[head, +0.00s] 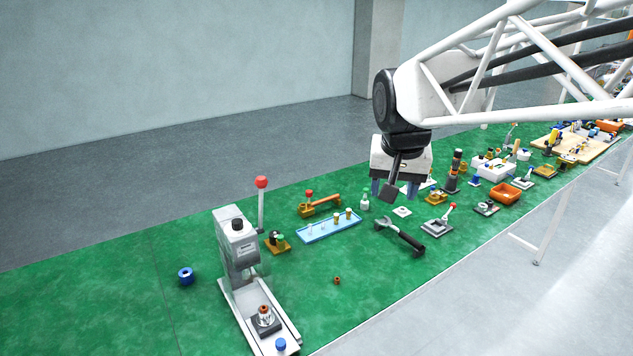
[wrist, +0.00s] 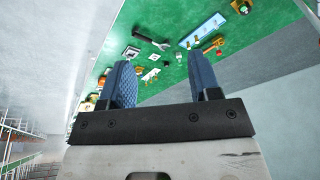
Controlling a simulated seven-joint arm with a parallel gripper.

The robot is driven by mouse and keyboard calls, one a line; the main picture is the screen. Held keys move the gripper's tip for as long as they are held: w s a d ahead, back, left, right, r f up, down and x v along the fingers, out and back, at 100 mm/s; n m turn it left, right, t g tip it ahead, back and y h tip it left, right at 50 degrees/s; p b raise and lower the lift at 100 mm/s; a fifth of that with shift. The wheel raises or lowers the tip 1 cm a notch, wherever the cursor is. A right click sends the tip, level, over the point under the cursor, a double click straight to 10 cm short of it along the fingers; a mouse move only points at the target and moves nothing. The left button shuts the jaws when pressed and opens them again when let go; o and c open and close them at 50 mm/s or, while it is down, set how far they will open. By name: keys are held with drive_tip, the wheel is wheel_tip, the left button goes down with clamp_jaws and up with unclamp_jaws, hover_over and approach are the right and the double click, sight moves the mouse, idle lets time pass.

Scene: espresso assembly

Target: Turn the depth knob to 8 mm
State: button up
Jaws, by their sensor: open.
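A grey press (head: 232,245) with a red-ball lever (head: 261,183) stands at the front left of the green bench in the head view. A black knob (head: 237,224) sits on its head and a blue knob (head: 281,344) at the near end of its base. I cannot tell which is the depth knob, and no 8 mm mark is readable. My gripper (head: 395,190) is well to the right of the press, above the bench. In the wrist view my gripper (wrist: 163,80) has its blue fingers apart with nothing between them. The press is not clearly seen in that view.
An orange bin (head: 505,194) and several fixtures crowd the right. The front left bench is mostly clear.

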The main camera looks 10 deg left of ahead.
drive_tip(key=s+d+f, duration=0.5)
drive_tip(key=s+d, duration=0.4)
drive_tip(key=s, duration=0.2)
drive_tip(key=s+d+f, duration=0.5)
drive_tip(key=s+d, duration=0.3)
drive_tip(key=s, duration=0.3)
drive_tip(key=w+a+r+n+g, duration=0.1)
drive_tip(key=w+a+r+n, duration=0.2)
drive_tip(key=w+a+n, duration=0.7)
drive_tip(key=w+a+r+n, duration=0.4)
drive_tip(key=w+a+n, duration=0.5)
drive_tip(key=a+n, duration=0.15)
drive_tip(key=w+a+f+n, duration=0.1)
drive_tip(key=w+a+n, duration=0.1)
drive_tip(key=a+n, duration=0.5)
drive_tip(key=w+a+f+n+g, duration=0.1)
drive_tip(key=a+n, duration=0.6)
drive_tip(key=a, duration=0.7)
drive_tip(key=w+a+f+n, duration=0.3)
drive_tip(key=w+a+n, duration=0.2)
drive_tip(key=a+n, duration=0.3)
drive_tip(key=shift+a+f+g, duration=0.1)
drive_tip(key=shift+a+g, duration=0.3)
drive_tip(key=shift+a, duration=0.9)
drive_tip(key=shift+w+a+f, duration=0.2)
drive_tip(key=shift+w+f, duration=0.1)
drive_tip(key=shift+f, duration=0.05)
drive_tip(key=shift+f, duration=0.1)
